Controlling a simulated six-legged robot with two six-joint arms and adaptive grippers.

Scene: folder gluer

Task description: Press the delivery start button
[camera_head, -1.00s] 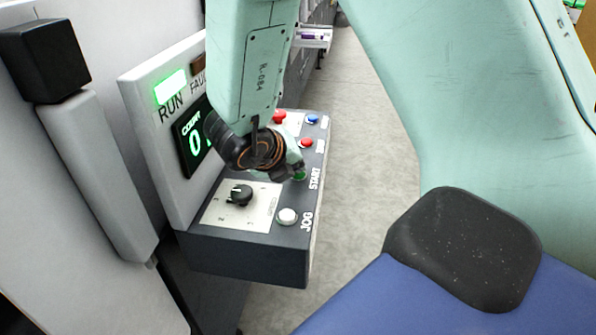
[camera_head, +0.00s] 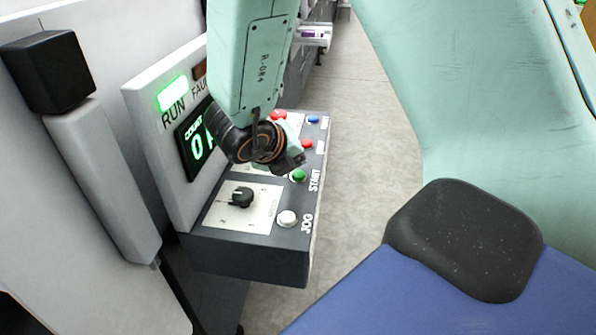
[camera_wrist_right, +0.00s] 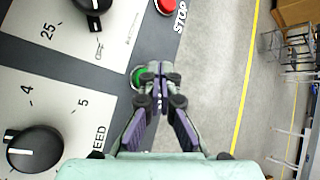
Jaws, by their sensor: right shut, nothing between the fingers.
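The green button (camera_head: 298,176) sits beside the word START on the dark sloped control panel (camera_head: 250,257). In the right wrist view the green button (camera_wrist_right: 137,77) is partly covered by my fingertips. My right gripper (camera_head: 297,158) is shut and empty, just beyond the green button in the head view. In the right wrist view the closed fingertips (camera_wrist_right: 160,70) overlap the button's right side. I cannot tell whether they touch it or the panel. My left gripper is not in view.
A white JOG button (camera_head: 287,218) and a black knob (camera_head: 240,196) sit nearer on the panel. Red buttons (camera_head: 306,144) and a blue button (camera_head: 312,119) lie farther along. A green RUN lamp (camera_head: 172,95) is lit above a counter display (camera_head: 197,146). Clear floor (camera_head: 365,130) lies right.

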